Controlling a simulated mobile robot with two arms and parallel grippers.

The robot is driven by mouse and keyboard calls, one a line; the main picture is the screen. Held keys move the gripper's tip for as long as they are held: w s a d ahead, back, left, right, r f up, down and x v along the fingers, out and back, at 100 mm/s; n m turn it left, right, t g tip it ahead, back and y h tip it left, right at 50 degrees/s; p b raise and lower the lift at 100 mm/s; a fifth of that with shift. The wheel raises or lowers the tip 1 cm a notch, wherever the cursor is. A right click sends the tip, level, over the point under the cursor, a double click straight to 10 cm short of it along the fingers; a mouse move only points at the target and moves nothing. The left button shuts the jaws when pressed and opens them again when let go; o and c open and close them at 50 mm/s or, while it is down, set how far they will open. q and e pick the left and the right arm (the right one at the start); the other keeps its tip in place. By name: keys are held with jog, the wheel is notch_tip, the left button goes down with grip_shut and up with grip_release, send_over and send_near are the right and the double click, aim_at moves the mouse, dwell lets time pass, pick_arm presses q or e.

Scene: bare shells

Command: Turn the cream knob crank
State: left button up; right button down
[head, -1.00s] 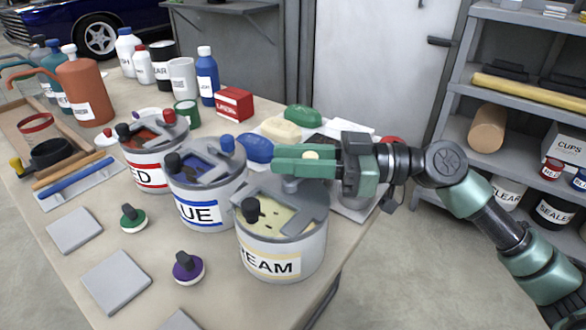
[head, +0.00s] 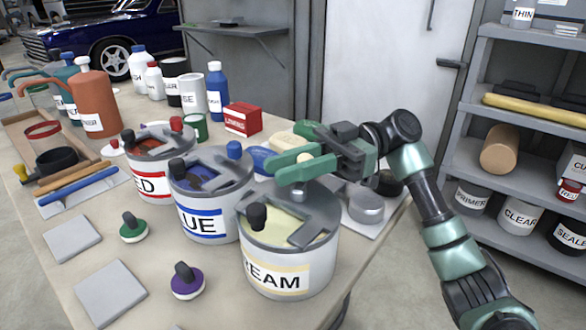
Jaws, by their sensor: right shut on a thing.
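The cream can (head: 284,262), with a label partly readable as "EAM", stands near the table's right edge. Its grey lid has an opening onto pale cream paint (head: 278,222) and a black knob (head: 257,216) on the left. My right gripper (head: 290,168) reaches over the back of this can from the right. Its green fingers are shut on the cream knob (head: 304,157), whose top shows between them. The crank under the fingers is largely hidden. My left gripper is not in view.
The blue can (head: 204,222) with a blue knob (head: 234,149) stands close to the left, and the red can (head: 152,185) beyond it. Bottles and a red box (head: 242,118) stand behind. Grey pads and two knobbed stamps lie front left.

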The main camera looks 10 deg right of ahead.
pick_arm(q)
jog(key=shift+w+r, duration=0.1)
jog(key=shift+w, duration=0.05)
pick_arm(e)
jog(key=shift+s+a+n+g+h, duration=0.1)
jog(key=shift+a+n+g+h, duration=0.2)
jog(key=shift+n+g, duration=0.45)
jog(key=shift+a+n+g+h, duration=0.1)
jog(key=shift+n+g+h, duration=0.35)
jog(key=shift+g, duration=0.6)
jog(key=c, duration=1.2)
grip_release()
jog(key=shift+c, duration=0.2)
jog(key=shift+d, duration=0.1)
jog(key=v, duration=0.7)
jog(key=shift+w+d, duration=0.25)
jog(key=shift+w, duration=0.05)
